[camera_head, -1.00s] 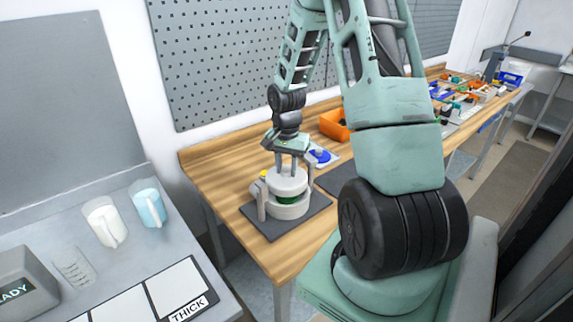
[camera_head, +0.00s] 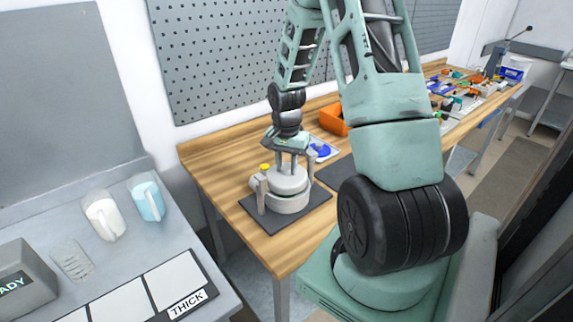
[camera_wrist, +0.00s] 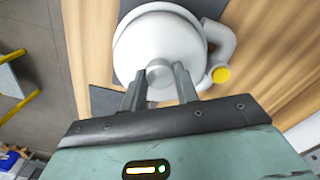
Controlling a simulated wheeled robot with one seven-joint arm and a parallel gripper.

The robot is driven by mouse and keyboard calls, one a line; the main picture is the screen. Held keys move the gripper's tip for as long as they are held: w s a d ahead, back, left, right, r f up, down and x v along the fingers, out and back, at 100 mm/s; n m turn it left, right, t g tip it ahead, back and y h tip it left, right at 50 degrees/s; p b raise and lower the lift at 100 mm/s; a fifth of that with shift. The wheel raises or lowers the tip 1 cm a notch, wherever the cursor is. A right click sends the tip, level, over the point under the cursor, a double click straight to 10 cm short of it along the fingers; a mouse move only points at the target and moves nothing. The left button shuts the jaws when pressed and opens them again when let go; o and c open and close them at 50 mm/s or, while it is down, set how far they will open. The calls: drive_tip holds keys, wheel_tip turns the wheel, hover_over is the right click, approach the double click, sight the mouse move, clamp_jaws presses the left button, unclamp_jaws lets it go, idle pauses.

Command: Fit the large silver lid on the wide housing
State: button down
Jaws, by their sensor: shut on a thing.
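The large silver lid (camera_head: 287,180) is in the head view, with my gripper (camera_head: 290,160) above it and shut on its knob. In the wrist view the lid (camera_wrist: 158,45) fills the upper middle, and my gripper (camera_wrist: 160,85) pinches its round knob (camera_wrist: 160,78). The wide housing (camera_head: 289,203) stands upright directly under the lid on a dark mat. The lid sits on or very close above its rim; I cannot tell whether it is fully seated. Most of the housing is hidden under the lid in the wrist view.
The dark mat (camera_head: 318,199) lies on the wooden bench. A pipe with a yellow cap (camera_wrist: 221,74) stands beside the housing. Behind are a blue round part (camera_head: 321,150) and an orange bin (camera_head: 331,119). Two jugs (camera_head: 148,203) stand on the grey table at left.

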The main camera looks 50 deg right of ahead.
drive_tip(key=shift+f+b, duration=0.45)
drive_tip(key=shift+f, duration=0.3)
idle(0.8)
idle(0.6)
drive_tip(key=c, duration=1)
unclamp_jaws()
drive_tip(key=shift+o, duration=0.2)
wheel_tip(320, 180, up, 17)
drive_tip(key=b, duration=0.2)
drive_tip(key=shift+r, duration=0.2)
drive_tip(key=shift+a, duration=0.1)
